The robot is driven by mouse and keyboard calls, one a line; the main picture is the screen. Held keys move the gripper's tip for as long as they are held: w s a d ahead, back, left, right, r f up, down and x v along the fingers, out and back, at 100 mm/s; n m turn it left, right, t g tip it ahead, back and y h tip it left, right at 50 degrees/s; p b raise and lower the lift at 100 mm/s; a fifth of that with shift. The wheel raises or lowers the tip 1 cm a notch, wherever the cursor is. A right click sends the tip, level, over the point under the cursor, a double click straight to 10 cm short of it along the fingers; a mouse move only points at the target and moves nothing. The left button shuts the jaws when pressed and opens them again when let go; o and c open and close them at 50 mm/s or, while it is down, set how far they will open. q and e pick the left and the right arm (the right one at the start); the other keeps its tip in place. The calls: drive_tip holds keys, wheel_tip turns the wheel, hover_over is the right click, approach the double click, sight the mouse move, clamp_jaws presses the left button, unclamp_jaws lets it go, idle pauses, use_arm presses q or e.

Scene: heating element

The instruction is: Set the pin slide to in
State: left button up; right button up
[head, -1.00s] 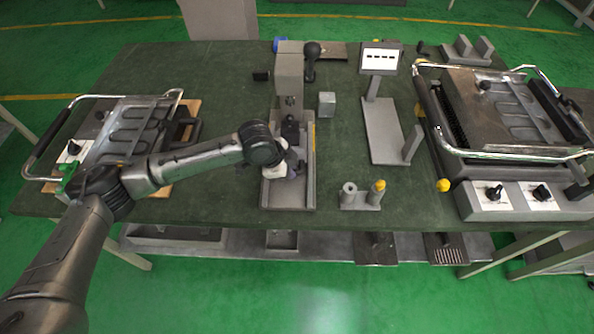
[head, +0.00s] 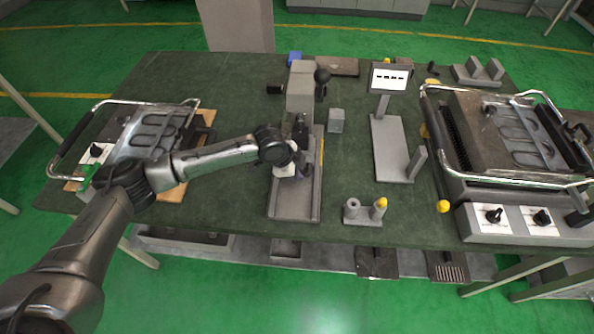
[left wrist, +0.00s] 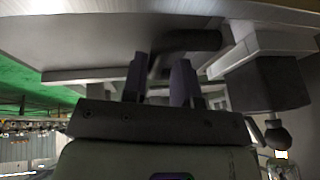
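A grey press-like fixture (head: 301,92) stands mid-table in the head view, with a long shallow tray (head: 292,205) in front and a dark mechanism (head: 301,130) between. I cannot tell for sure which part is the pin slide. My left gripper (head: 300,168) is low over the tray, reaching in from the left, just in front of the dark mechanism. In the left wrist view its two fingers (left wrist: 160,72) stand apart, with a dark round bar (left wrist: 190,40) just beyond the tips. No clear contact with the bar shows. My right gripper is not in view.
A small grey block (head: 336,121) and a stand with a white panel (head: 389,77) are right of the fixture. A two-post holder (head: 362,213) with a yellow-tipped piece is at front right. Press grills stand at left (head: 150,135) and right (head: 505,130).

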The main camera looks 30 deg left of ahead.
use_arm(q)
drive_tip(key=shift+o, duration=1.2)
drive_tip(key=shift+r, duration=0.1)
drive_tip(key=shift+s+r, duration=0.1)
drive_tip(key=shift+r, duration=0.3)
drive_tip(key=p+v, duration=0.3)
drive_tip(key=v, duration=1)
drive_tip(key=shift+f, duration=0.1)
